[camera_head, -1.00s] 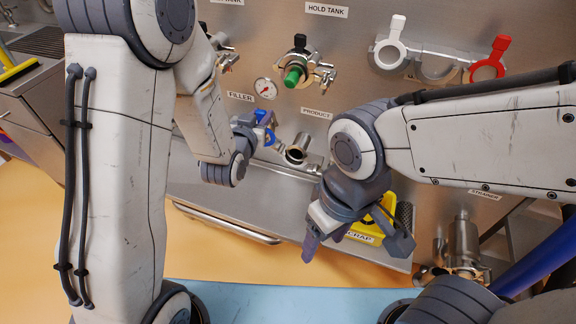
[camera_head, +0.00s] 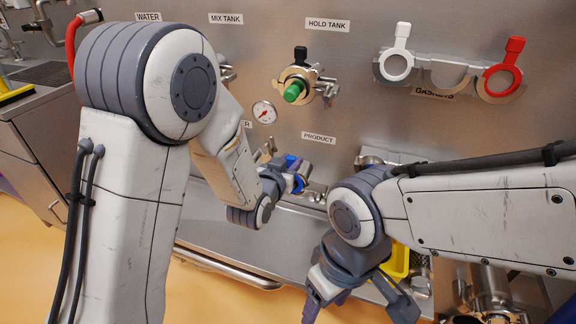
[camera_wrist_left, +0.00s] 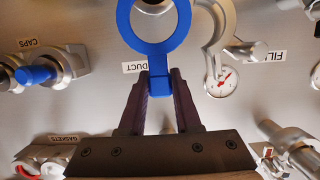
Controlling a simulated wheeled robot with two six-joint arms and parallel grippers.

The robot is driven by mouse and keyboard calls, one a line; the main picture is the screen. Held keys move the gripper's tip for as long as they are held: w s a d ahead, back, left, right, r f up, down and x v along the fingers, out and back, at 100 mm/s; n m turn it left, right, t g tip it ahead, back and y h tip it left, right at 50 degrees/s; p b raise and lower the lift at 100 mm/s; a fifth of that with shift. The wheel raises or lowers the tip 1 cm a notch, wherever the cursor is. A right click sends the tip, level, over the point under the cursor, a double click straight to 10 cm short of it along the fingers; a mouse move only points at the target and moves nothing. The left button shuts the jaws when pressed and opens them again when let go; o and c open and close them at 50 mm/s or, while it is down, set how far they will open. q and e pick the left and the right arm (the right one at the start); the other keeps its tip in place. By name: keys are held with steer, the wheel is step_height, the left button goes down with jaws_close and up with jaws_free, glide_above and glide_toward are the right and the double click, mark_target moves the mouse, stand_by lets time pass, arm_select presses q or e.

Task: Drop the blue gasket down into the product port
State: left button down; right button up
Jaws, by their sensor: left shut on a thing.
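The blue gasket (camera_wrist_left: 176,40) is a flat ring with a tab. My left gripper (camera_wrist_left: 159,88) is shut on the tab, and the ring stands out beyond the fingertips. In the head view the gasket (camera_head: 298,184) shows small at the left gripper (camera_head: 287,166), partly covered by it. The product port (camera_head: 316,194) is just right of the gasket under the PRODUCT label, mostly hidden. In the wrist view, a bit of port metal (camera_wrist_left: 152,8) shows through the ring; whether they touch cannot be told. My right gripper (camera_head: 356,302) is open and empty, low in front of the panel.
A white gasket (camera_head: 397,66) and a red gasket (camera_head: 503,80) sit on the rack, with an empty slot between. A yellow bin (camera_head: 398,260) is behind my right arm.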

arm_select(q)
steer(key=w+d+f+b, duration=0.1)
steer(key=w+f+b, duration=0.2)
steer(key=w+f, duration=0.1)
steer(key=shift+x, duration=0.85)
steer(key=shift+s+d+f+b, duration=0.1)
steer(key=shift+f+b, duration=0.4)
steer(key=shift+f, duration=0.1)
stand_by(0.4)
steer(key=c, duration=0.5)
jaws_free()
steer(key=shift+s, duration=0.1)
steer(key=v, duration=1)
steer(key=shift+s, duration=0.1)
